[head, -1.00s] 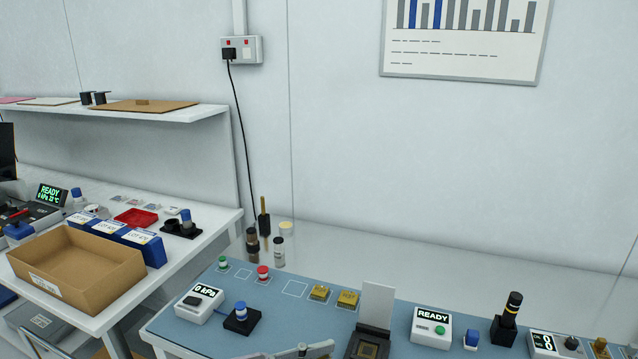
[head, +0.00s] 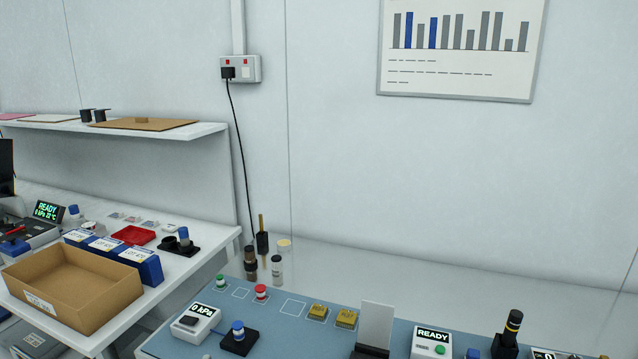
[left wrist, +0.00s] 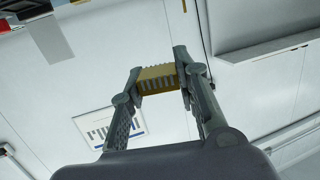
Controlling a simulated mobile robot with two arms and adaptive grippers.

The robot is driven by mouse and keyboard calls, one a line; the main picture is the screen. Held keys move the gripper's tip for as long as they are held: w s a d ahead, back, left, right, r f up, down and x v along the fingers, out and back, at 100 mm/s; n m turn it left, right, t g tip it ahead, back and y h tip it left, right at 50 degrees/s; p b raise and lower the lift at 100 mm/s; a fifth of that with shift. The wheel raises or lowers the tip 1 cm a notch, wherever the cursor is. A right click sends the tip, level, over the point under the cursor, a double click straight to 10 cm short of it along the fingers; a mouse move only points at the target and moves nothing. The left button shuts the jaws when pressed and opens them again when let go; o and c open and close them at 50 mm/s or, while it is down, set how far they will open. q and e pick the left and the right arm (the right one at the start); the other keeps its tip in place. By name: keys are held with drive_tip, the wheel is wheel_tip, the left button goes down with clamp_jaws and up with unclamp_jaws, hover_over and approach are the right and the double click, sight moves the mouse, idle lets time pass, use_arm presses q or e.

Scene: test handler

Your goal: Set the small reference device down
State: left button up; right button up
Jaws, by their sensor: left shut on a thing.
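My left gripper (left wrist: 158,78) is shut on a small gold block with ridged sides, the reference device (left wrist: 157,79), in the left wrist view. The device sits between the two fingertips, with the wall behind it. What lies under the device does not show. In the head view two similar gold blocks, a left one (head: 318,312) and a right one (head: 346,318), rest on the blue mat (head: 270,328). An empty outlined square (head: 293,308) is just left of them. Neither gripper shows clearly in the head view.
A raised grey lid (head: 374,325) stands right of the gold blocks. Left on the mat are a 0 kPa box (head: 196,320), a blue-topped knob (head: 238,338) and green and red pieces. A READY box (head: 431,343) and a black stamp (head: 507,335) stand at right.

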use_arm(q)
drive_tip(key=s+a+f+n+y, duration=0.1)
drive_tip(key=a+f+y, duration=0.1)
drive_tip(key=a, duration=0.1)
wheel_tip(320, 180, up, 12)
drive_tip(key=m+g+h, duration=0.1)
drive_tip(key=m+h, duration=0.3)
drive_tip(key=h, duration=0.2)
hover_over(237, 325)
drive_tip(key=shift+w, duration=0.1)
drive_tip(key=shift+f, duration=0.1)
wheel_tip(237, 325, down, 20)
drive_tip(key=shift+r+p, duration=0.25)
drive_tip(key=shift+p, duration=0.35)
